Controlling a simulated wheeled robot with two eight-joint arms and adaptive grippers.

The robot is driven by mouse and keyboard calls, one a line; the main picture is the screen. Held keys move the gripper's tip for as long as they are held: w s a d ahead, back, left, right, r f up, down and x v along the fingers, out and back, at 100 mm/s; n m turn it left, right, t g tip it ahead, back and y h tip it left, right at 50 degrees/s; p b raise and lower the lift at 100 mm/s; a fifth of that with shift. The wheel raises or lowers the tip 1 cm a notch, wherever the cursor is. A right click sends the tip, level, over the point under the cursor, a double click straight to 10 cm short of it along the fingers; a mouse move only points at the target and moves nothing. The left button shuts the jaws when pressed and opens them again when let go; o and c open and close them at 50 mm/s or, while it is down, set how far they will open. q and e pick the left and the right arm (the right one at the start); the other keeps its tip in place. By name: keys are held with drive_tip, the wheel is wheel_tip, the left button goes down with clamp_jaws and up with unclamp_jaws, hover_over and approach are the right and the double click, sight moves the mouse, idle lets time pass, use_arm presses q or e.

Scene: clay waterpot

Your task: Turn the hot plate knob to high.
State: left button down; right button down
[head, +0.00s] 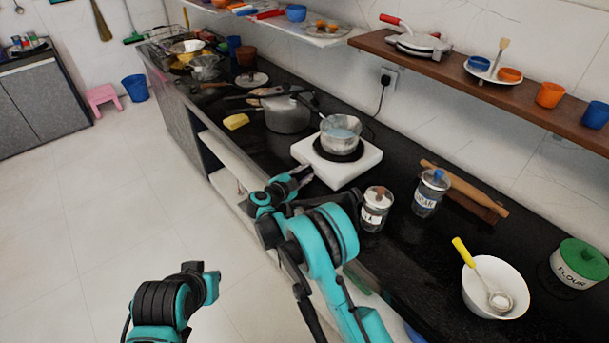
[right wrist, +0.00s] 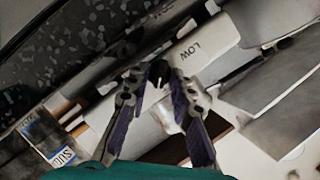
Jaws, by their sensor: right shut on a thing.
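The white hot plate (head: 361,170) stands on the black counter with a metal pot (head: 341,141) on its dark burner. My right gripper (head: 308,173) is at the hot plate's front left side. In the right wrist view, the black knob (right wrist: 158,71) with a pale mark sits between the tips of my right gripper (right wrist: 157,80), which is shut on it. The word LOW shows on the hot plate's white face (right wrist: 208,42) beside the knob. The HIGH marking cannot be seen. The left arm is at the lower left; its gripper is not in view.
A lidded jar (head: 376,210) stands just right of my right arm, with a blue-topped jar (head: 430,193) beyond it. A large grey pot (head: 287,115) and a yellow block (head: 236,121) are left of the hot plate. A white bowl (head: 486,302) is at right.

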drive_tip(key=shift+s+d+f+m+t+b, duration=0.1)
drive_tip(key=shift+m+t+b, duration=0.3)
drive_tip(key=shift+m, duration=0.45)
drive_tip(key=shift+f+m+t+b, duration=0.1)
drive_tip(key=shift+m+t+b, duration=0.3)
drive_tip(key=shift+m, duration=0.45)
drive_tip(key=c, duration=1.6)
unclamp_jaws()
